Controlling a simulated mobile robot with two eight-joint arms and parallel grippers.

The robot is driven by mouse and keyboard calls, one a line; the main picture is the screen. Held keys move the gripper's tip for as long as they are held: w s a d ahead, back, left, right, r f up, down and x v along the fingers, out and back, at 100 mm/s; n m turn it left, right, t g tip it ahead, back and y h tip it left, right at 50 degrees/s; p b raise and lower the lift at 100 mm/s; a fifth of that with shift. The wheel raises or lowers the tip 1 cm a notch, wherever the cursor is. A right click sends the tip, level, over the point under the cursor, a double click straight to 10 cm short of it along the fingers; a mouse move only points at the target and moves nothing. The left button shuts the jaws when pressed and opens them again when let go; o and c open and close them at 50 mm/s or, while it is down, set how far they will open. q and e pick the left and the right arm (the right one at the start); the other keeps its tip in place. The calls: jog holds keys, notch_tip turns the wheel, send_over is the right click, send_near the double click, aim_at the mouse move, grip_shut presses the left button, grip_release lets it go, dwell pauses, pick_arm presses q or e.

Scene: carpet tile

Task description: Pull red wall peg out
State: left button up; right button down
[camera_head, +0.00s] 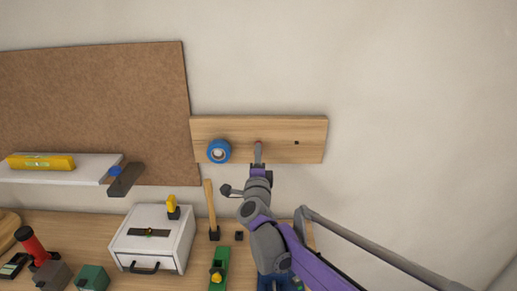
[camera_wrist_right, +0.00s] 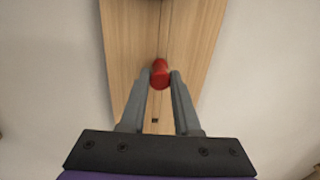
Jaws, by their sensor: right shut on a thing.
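The red wall peg (camera_wrist_right: 160,73) sticks out from the wooden board (camera_wrist_right: 191,30) in the right wrist view. My right gripper (camera_wrist_right: 159,82) has one finger on each side of the peg and is shut on it. In the head view the red peg (camera_head: 258,143) is a small red spot at the tip of my right gripper (camera_head: 258,153), against the wall-mounted wooden board (camera_head: 275,127). The gripper hides most of the peg there. I cannot tell whether the peg is still seated in the board. My left gripper is not in view.
A blue tape roll (camera_head: 219,151) hangs on the board left of the peg, and a dark square hole (camera_head: 297,143) is to the right. Below are a hammer (camera_head: 210,205), a white drawer box (camera_head: 153,236) and a shelf (camera_head: 60,175) with a yellow level (camera_head: 41,162). The right wall is bare.

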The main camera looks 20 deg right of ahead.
dwell(0.4)
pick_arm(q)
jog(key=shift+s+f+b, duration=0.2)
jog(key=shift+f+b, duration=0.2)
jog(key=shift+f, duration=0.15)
pick_arm(e)
jog(key=shift+v, duration=2.5)
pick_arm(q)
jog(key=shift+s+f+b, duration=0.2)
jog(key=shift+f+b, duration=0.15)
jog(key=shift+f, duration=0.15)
pick_arm(e)
jog(key=v, duration=1)
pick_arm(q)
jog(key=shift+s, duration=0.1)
pick_arm(e)
jog(key=shift+s+f, duration=0.1)
jog(key=shift+f, duration=0.05)
